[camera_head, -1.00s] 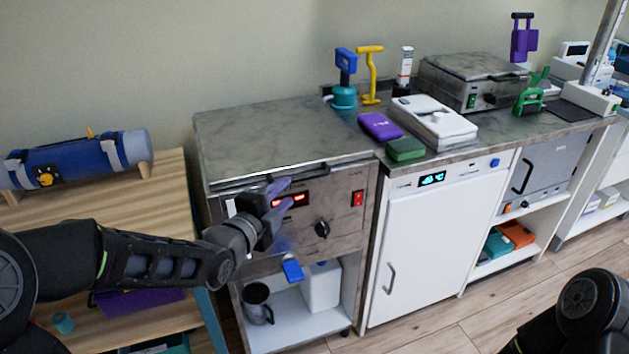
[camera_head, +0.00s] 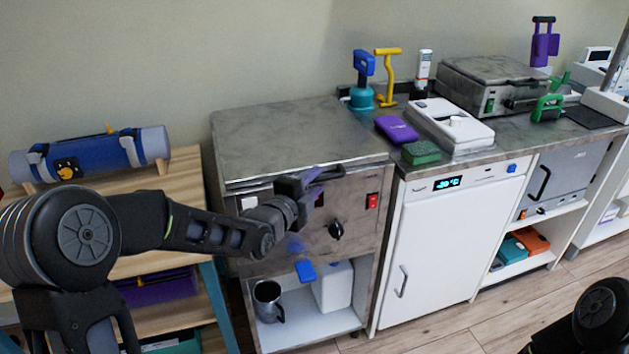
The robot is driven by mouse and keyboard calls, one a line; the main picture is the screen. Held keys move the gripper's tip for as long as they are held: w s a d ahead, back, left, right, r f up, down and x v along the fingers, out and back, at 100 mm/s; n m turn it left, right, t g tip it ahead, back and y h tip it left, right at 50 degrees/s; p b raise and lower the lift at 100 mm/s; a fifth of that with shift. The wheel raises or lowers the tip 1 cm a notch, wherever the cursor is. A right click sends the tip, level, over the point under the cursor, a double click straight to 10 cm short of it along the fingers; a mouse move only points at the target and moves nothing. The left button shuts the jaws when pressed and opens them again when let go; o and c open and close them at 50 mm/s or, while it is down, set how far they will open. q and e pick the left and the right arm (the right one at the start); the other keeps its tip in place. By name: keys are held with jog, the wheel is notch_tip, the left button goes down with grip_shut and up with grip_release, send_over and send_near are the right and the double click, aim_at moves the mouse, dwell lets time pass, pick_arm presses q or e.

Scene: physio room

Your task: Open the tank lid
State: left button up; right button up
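The tank is a steel box (camera_head: 358,205) at the left end of the counter, with a red switch and a black knob on its front. Its grey metal lid (camera_head: 290,135) lies flat and closed on top. A handle bar (camera_head: 345,172) runs along the lid's front edge, partly hidden by my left gripper. My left gripper (camera_head: 318,182) is in front of the tank, just below the lid's front edge, covering the display. Its fingers are too small and dark to tell whether they are open or touch the bar. My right gripper is out of view.
A white fridge unit (camera_head: 445,250) stands right of the tank. A purple box (camera_head: 397,129) and a green block (camera_head: 421,152) lie on the counter. A wooden shelf (camera_head: 185,190) with a blue roll (camera_head: 95,155) stands left. A mug (camera_head: 268,300) sits below the tank.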

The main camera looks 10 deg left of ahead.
pick_arm(q)
jog(key=shift+w, duration=0.2)
grip_shut()
dwell(0.3)
dwell(1.1)
